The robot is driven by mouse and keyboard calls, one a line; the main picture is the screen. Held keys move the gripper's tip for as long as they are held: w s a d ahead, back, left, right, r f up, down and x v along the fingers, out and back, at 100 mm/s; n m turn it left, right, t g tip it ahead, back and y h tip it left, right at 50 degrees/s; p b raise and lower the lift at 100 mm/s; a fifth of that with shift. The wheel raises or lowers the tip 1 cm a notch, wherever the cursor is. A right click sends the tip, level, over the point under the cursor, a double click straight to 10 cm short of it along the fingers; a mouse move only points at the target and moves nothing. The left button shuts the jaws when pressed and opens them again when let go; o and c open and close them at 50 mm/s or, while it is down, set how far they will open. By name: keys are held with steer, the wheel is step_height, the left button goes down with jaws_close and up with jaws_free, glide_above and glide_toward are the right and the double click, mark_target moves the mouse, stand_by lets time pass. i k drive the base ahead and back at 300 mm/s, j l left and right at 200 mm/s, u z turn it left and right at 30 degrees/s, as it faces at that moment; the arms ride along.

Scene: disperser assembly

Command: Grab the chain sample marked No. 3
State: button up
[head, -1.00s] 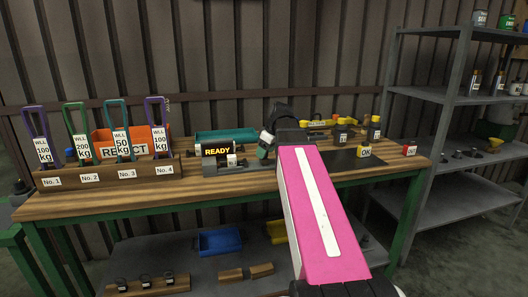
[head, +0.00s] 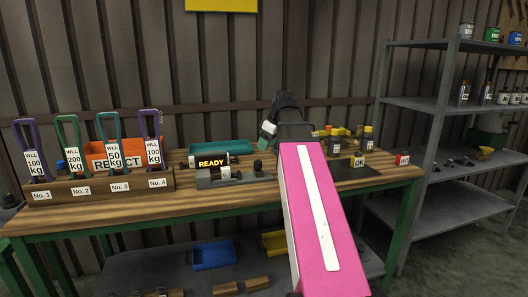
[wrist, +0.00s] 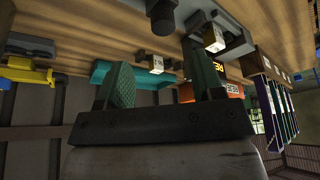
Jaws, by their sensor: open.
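The chain sample at No. 3 is a teal loop (head: 108,130) with a white tag reading WLL 50 kg. It stands upright in a wooden rack (head: 100,186) at the left of the bench, above the label No. 3 (head: 119,187). Purple No. 1 (head: 27,140), green No. 2 (head: 68,137) and purple No. 4 (head: 150,130) stand in the same rack. My gripper (head: 267,138) is at mid-bench, well right of the rack, partly hidden by my arm. In the wrist view its two green fingers (wrist: 162,85) are apart with nothing held; the samples show at the right edge.
An orange REJECT bin (head: 130,157) stands behind the rack. A READY device (head: 212,172) and a teal tray (head: 222,148) lie between rack and gripper. OK blocks and bottles (head: 350,140) stand at right. The bench front (head: 150,210) is clear.

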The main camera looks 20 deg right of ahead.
mark_target(226, 170)
steer(key=k, duration=1)
